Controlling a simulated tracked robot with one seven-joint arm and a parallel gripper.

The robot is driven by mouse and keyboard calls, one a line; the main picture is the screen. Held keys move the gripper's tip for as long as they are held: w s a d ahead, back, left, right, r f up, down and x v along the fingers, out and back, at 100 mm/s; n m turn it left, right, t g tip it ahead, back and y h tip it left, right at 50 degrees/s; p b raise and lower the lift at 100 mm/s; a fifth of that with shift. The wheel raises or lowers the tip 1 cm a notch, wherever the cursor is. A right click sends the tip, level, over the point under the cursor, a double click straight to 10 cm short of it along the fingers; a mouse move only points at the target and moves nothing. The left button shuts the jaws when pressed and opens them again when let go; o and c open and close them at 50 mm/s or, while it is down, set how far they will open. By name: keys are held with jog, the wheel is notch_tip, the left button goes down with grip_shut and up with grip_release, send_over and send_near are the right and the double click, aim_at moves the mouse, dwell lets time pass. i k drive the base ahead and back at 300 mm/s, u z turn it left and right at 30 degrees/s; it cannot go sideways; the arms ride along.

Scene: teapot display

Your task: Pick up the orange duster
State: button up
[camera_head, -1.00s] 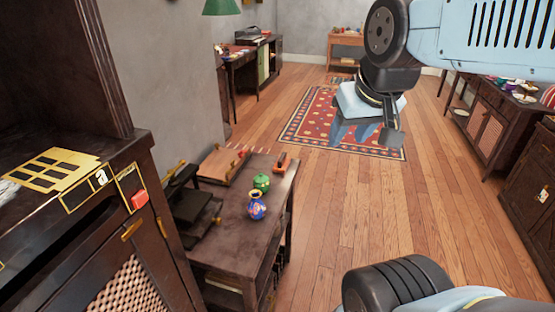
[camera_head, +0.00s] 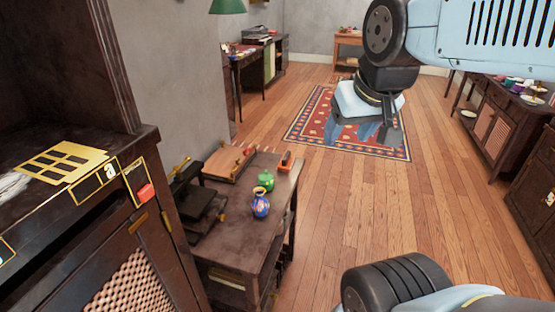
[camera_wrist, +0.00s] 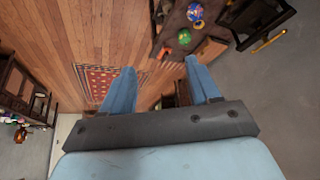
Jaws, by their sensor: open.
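A small orange and dark object (camera_head: 286,161), which looks like the orange duster, lies near the far right corner of the dark wooden table (camera_head: 232,236). It is too small to tell its exact shape. In the wrist view it is a small orange patch (camera_wrist: 163,53) just beyond the gap between my fingers. My gripper (camera_head: 362,132) is open and empty, in the air to the right of the table. Its two blue fingers (camera_wrist: 160,68) stand apart in the wrist view.
A green pot (camera_head: 265,181) and a blue vase (camera_head: 260,203) stand near the object. A wooden board (camera_head: 228,164) lies at the table's back. A dark cabinet (camera_head: 150,250) stands at front left. The wooden floor (camera_head: 340,200) right of the table is clear up to the patterned rug (camera_head: 310,112).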

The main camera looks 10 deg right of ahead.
aim_at(286, 165)
jog(key=z, duration=0.75)
jog(key=i, duration=0.15)
jog(key=u, duration=2.6)
jog(key=k, duration=0.55)
jog(key=z, duration=0.8)
jog(key=k, duration=0.7)
jog(key=z, duration=1.4)
jog(key=i, duration=1.4)
jog(key=u, duration=0.6)
